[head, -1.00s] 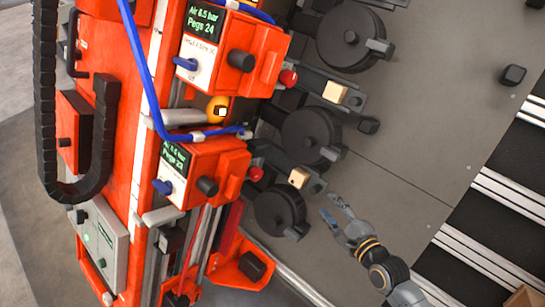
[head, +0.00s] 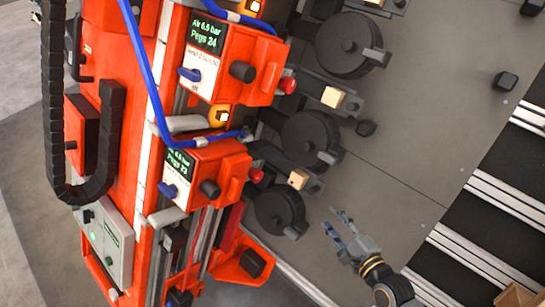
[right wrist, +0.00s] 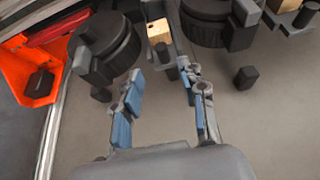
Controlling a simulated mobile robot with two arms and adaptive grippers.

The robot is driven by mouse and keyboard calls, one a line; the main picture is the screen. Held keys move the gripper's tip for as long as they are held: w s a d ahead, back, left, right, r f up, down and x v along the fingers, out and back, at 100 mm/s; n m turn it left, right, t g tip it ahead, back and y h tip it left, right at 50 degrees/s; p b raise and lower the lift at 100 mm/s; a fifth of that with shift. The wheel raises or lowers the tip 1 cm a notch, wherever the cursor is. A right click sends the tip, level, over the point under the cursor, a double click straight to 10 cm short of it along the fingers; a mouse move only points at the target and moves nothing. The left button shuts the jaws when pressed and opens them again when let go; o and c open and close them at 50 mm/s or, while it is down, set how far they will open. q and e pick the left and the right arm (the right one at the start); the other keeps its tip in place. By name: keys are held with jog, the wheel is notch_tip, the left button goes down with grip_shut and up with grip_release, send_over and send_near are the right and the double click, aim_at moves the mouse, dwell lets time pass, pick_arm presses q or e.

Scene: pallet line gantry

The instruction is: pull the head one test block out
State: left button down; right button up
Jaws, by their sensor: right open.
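A pale wooden test block (head: 298,179) sits in a dark holder in front of the lower red head (head: 205,170), whose screen seems to read Pegs 23. A second wooden block (head: 333,97) sits in the holder of the upper red head (head: 232,58). I cannot read a head number with certainty. My right gripper (head: 336,222) is open and empty, below and right of the lower block, apart from it. In the right wrist view the near block (right wrist: 158,32) shows ahead, beyond the gap between the open fingers (right wrist: 162,80). My left gripper is not in view.
Black round drums (head: 280,208) flank the holders. A blue hose (head: 150,80) runs along the red frame. Slatted black strips (head: 490,210) lie at the right. The plate around my right gripper is clear.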

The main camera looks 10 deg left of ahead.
jog(key=s+p, duration=0.1)
jog(key=s+r+p, duration=0.1)
jog(key=s, duration=0.1)
jog(key=s+r+p, duration=0.1)
jog(key=s, duration=0.1)
jog(key=shift+s+d+r, duration=0.1)
jog(key=shift+s+d, duration=0.1)
dwell(0.4)
jog(key=s+d+f+n+g+h, duration=0.2)
jog(key=s+d+f+n, duration=0.1)
jog(key=f, duration=0.6)
jog(key=s+d+f+n+g+h+b, duration=0.1)
jog(key=s+d+f+n+g+h, duration=0.15)
jog(key=f, duration=0.65)
jog(key=s+d+f+n+g+h, duration=0.1)
jog(key=s+d+f+n, duration=0.25)
jog(key=f, duration=0.65)
jog(key=s+f+n+g, duration=0.2)
jog(key=s+f, duration=0.3)
jog(key=s, duration=0.3)
jog(key=s+d+f+n+g+h, duration=0.1)
jog(key=s+f+n+g, duration=0.1)
jog(key=s+f+n, duration=0.3)
jog(key=s+d+f+n+g+h+b, duration=0.1)
jog(key=s+f+n+g, duration=0.2)
jog(key=s, duration=0.8)
jog(key=shift+s+f, duration=0.4)
jog(key=shift+f, duration=0.55)
jog(key=shift+d, duration=0.1)
